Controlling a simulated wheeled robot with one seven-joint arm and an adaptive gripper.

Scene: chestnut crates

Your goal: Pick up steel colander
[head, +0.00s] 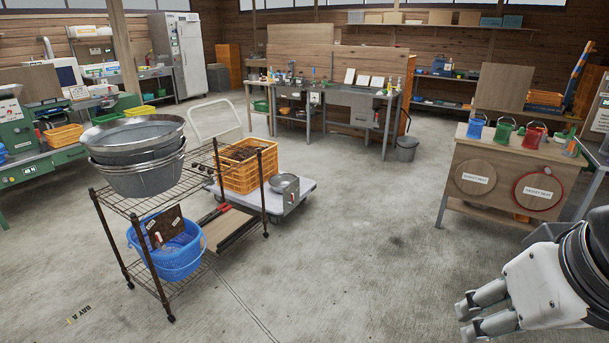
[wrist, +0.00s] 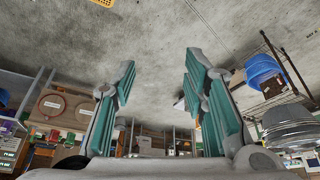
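A stack of wide grey steel vessels (head: 140,172) sits on the top shelf of the wire rack at the left. It also shows at the right edge of the wrist view (wrist: 288,130). A smaller steel bowl (head: 285,185) is on the low flat cart, beside the orange crate. Holes are too small to make out, so I cannot tell which vessel is the colander. My gripper (head: 470,317) is at the lower right of the head view, far from both. In the wrist view my gripper (wrist: 159,62) has its fingers spread, with nothing between them.
The wire rack (head: 165,295) holds a blue basket (head: 172,250) on its lower shelf. An orange crate (head: 250,170) stands on the grey cart (head: 300,200). A wooden sorting table (head: 500,160) with coloured buckets is at the right. The middle concrete floor is clear.

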